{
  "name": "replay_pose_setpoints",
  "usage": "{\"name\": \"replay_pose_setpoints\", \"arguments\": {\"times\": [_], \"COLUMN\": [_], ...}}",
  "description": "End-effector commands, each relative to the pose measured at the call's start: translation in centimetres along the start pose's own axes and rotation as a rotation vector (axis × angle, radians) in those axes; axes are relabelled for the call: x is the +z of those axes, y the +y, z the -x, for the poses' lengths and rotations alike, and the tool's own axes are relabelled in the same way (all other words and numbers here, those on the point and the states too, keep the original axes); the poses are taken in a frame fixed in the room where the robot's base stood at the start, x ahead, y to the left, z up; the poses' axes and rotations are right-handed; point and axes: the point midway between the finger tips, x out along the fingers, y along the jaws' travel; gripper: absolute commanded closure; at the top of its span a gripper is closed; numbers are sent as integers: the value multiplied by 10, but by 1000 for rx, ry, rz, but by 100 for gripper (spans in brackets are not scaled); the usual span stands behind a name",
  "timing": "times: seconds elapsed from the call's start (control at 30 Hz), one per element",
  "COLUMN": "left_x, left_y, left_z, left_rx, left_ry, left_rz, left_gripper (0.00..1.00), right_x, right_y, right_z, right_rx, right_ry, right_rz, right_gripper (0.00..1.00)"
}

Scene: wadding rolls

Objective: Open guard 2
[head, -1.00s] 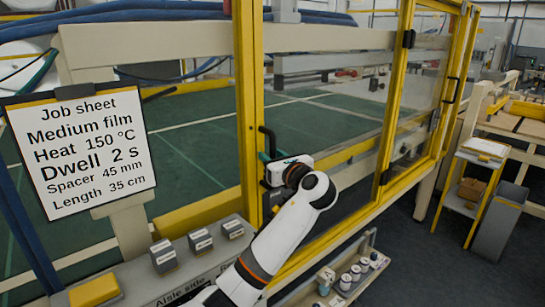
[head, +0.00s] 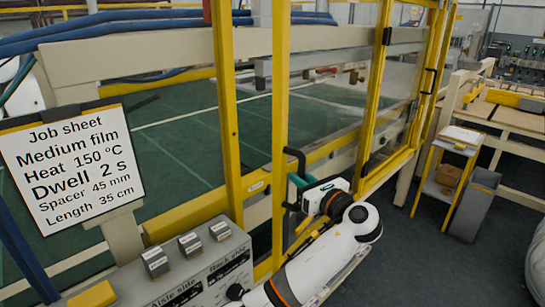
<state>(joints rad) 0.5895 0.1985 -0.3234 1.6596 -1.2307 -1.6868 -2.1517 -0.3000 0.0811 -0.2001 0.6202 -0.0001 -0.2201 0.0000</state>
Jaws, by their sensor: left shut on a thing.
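The guard is a yellow-framed door with a clear pane, and its near upright (head: 280,85) stands apart from the yellow fixed post (head: 226,110), with a gap between them. I cannot read a number on it. A black bar handle (head: 298,158) sits on the near upright. My left gripper (head: 299,188) is shut on this handle; its fingers are partly hidden by the handle and the gripper body. My white left arm reaches up from the bottom edge. My right gripper is not in view.
A second yellow-framed guard (head: 412,95) stands farther right. The job sheet (head: 72,165) hangs at the left, above a grey control box (head: 200,265) with several small blocks. A small yellow trolley (head: 447,170) and a grey bin (head: 474,205) stand at right. Dark floor lies between.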

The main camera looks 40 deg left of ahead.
Motion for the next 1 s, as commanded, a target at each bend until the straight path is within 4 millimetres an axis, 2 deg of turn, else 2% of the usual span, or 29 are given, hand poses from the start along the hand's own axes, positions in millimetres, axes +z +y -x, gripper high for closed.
{"name": "replay_pose_setpoints", "arguments": {"times": [0.03,0.2,0.5,0.7,1.0], "left_x": [-2,0,1,0,-1], "left_y": [10,33,75,84,84], "left_z": [16,62,133,152,153], "left_rx": [10,9,8,7,5], "left_ry": [-9,-10,-5,6,8], "left_rz": [-9,-7,-3,-2,0], "left_gripper": [100,100,100,100,100], "right_x": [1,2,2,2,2], "right_y": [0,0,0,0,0], "right_z": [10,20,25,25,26], "right_rx": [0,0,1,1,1], "right_ry": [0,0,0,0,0], "right_rz": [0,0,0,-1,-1], "right_gripper": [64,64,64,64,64]}}
